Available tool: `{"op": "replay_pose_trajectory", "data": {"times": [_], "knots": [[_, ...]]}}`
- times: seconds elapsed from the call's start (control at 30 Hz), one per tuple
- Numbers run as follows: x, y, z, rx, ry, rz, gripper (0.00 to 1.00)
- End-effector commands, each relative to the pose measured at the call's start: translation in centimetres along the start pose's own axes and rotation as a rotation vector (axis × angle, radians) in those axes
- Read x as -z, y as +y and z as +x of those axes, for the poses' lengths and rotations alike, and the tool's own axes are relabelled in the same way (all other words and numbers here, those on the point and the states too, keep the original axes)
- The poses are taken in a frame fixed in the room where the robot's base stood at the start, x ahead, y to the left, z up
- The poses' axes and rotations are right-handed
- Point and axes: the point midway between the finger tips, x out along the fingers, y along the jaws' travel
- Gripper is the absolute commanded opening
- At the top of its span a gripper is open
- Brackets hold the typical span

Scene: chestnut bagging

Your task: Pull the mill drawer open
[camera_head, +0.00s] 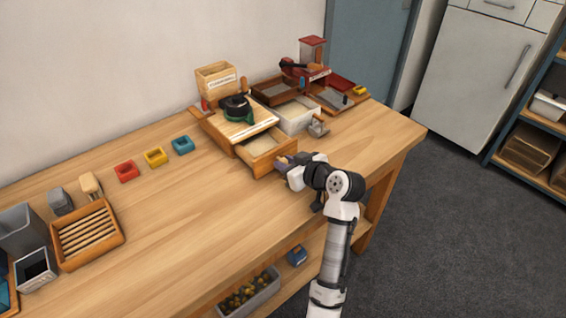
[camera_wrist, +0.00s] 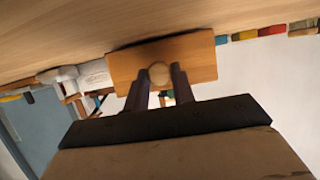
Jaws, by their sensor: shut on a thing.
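The mill (camera_head: 238,118), a wooden box with a dark and green round top, stands toward the back of the workbench. Its wooden drawer (camera_head: 262,142) sticks out of the front, with its pale inside showing from above. In the wrist view the drawer's flat wooden front (camera_wrist: 125,66) faces me, with a round knob (camera_wrist: 160,72) in its middle. My gripper (camera_head: 283,163) is at the drawer front; in the wrist view its two dark fingers (camera_wrist: 161,80) are shut on the knob, one on each side.
A white bin (camera_head: 296,116) and a small metal scoop (camera_head: 318,127) stand right of the drawer. Red, yellow and blue small trays (camera_head: 155,157) lie to the left, with a slatted wooden tray (camera_head: 87,235) beyond. The bench top (camera_head: 200,215) before the mill is clear.

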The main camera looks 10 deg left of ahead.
Motion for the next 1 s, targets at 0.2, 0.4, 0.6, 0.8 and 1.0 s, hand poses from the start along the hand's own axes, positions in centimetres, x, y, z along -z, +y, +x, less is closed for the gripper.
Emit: {"op": "replay_pose_trajectory", "data": {"times": [0.2, 0.4, 0.6, 0.8, 1.0], "knots": [[-0.4, 0.0, -0.1, 0.002, -0.008, 0.005, 0.35], [-0.2, 0.0, -0.1, 0.002, -0.006, 0.003, 0.46], [-0.2, 0.0, -0.3, 0.0, -0.004, 0.002, 0.46], [-0.4, 0.1, -2.8, -0.003, -0.002, 0.002, 0.46], [-0.4, 0.2, -7.5, -0.005, -0.002, 0.002, 0.46]]}}
